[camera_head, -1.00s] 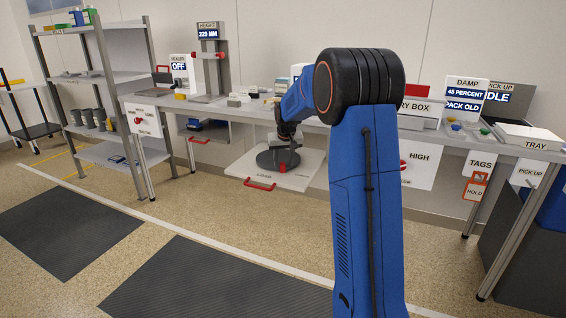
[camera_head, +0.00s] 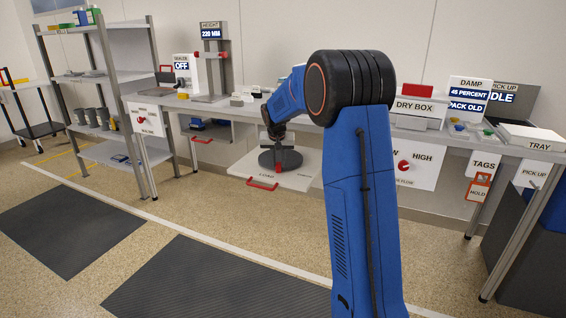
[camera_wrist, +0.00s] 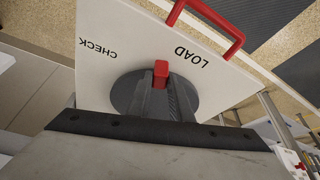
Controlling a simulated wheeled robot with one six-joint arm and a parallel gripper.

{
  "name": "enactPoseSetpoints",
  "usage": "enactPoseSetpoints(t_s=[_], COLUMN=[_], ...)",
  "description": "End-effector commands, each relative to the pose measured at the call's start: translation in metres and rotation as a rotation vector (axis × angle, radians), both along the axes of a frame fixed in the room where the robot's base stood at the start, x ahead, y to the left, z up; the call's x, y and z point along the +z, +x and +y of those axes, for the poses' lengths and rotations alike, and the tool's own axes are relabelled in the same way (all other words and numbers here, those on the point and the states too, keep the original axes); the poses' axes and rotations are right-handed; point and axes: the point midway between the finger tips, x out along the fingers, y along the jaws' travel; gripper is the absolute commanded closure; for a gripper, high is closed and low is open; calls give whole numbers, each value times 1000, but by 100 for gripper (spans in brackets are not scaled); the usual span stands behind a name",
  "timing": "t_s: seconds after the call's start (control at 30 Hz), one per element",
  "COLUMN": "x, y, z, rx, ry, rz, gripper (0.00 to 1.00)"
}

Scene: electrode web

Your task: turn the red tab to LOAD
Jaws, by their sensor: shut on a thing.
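The red tab (camera_wrist: 161,70) stands up from the round dark grey disc (camera_wrist: 124,94) in the wrist view. My gripper (camera_wrist: 166,88) is shut on the tab, its two fingers covering the tab's lower part. The disc sits on a white board (camera_wrist: 105,75) printed CHECK (camera_wrist: 98,49) and LOAD (camera_wrist: 192,57). The tab lies between the two words, short of LOAD's direction. In the head view the tab (camera_head: 278,168) shows at the front of the disc (camera_head: 292,160), with my gripper (camera_head: 276,148) over it. Board lettering is too small to read there.
A red handle (camera_head: 262,184) is on the board's front edge; it also shows beyond LOAD in the wrist view (camera_wrist: 229,30). The bench (camera_head: 240,112) above carries a dry box (camera_head: 415,108) and other items. Open floor (camera_head: 200,205) lies in front.

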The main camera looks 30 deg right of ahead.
Motion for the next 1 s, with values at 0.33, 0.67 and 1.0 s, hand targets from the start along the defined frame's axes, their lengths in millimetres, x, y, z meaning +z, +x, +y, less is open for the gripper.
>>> enactPoseSetpoints(t_s=[0.33, 0.67, 1.0], x=[0, 0, 1], y=[18, 29, 31], z=[23, 31, 33], rx=[-220, -345, -368], ry=[-1, -1, 1], rz=[0, -1, -2], gripper=[100, 100, 100])
